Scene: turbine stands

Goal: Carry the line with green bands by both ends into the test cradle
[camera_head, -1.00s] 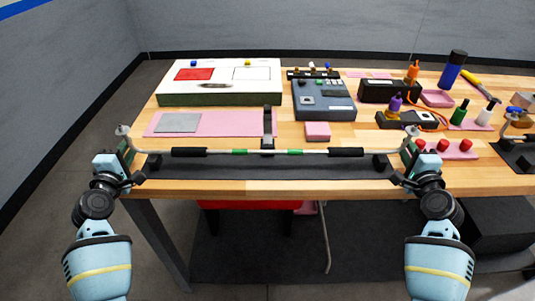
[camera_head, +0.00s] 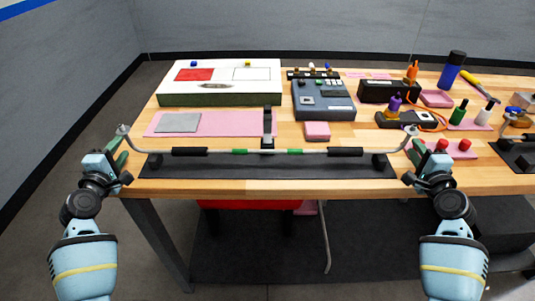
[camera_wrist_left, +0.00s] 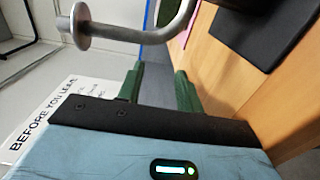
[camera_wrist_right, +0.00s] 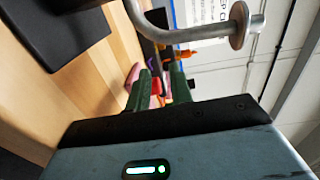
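The line with green bands (camera_head: 267,152), a thin grey tube with black sleeves and bent-up flanged ends, lies level across the test cradle (camera_head: 220,172), a dark base with end blocks and a middle post. Exact seating in the blocks is too small to tell. My left gripper (camera_head: 116,150) is open and empty, just outside the line's left end; that flanged end (camera_wrist_left: 135,32) shows apart from the fingers in the left wrist view. My right gripper (camera_head: 416,160) is open and empty, just outside the right end; that end (camera_wrist_right: 190,34) is clear of its fingers in the right wrist view.
Behind the cradle are a pink mat (camera_head: 225,123), a white case (camera_head: 220,95), a dark blue device (camera_head: 322,100) and a pink block (camera_head: 317,130). Red-capped items (camera_head: 464,145) stand close to my right gripper. Bottles and tools crowd the table's right side.

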